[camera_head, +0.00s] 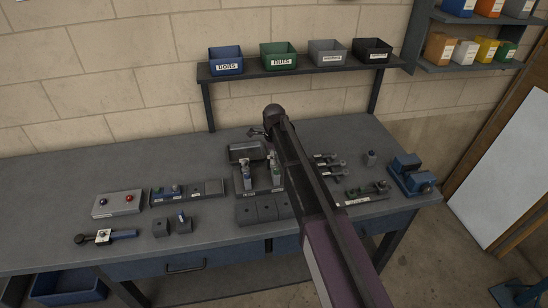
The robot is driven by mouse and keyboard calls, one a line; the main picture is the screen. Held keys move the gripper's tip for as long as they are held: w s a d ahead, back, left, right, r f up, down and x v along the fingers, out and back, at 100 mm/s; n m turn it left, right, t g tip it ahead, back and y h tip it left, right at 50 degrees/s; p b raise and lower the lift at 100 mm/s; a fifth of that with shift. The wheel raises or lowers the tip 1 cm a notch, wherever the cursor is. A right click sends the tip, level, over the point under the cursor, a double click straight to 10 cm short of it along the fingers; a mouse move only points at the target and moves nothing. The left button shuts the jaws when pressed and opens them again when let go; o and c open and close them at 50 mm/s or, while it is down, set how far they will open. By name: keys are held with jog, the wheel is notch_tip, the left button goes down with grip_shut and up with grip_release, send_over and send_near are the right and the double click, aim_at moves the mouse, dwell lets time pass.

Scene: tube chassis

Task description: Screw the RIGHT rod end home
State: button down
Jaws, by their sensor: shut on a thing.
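A dark fixture (261,188) stands mid-bench with two upright grey pieces. The right upright (276,174) stands close beside my arm. My gripper (270,150) is at the top of the right upright, mostly hidden by my own wrist and forearm. It is shut on what appears to be the right rod end, too small and covered to see clearly. I cannot tell how deep its thread sits.
Rod-end-like parts (331,173) lie right of my arm. A blue vise (411,175) stands at the bench's right end. A button box (117,203) and a wrench-like tool (105,237) lie left. A bin shelf (300,67) stands behind. The bench's far left is clear.

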jog(key=shift+m, duration=1.2)
jog(key=shift+m, duration=0.3)
jog(key=shift+m, duration=2.3)
jog(key=c, duration=0.6)
grip_release()
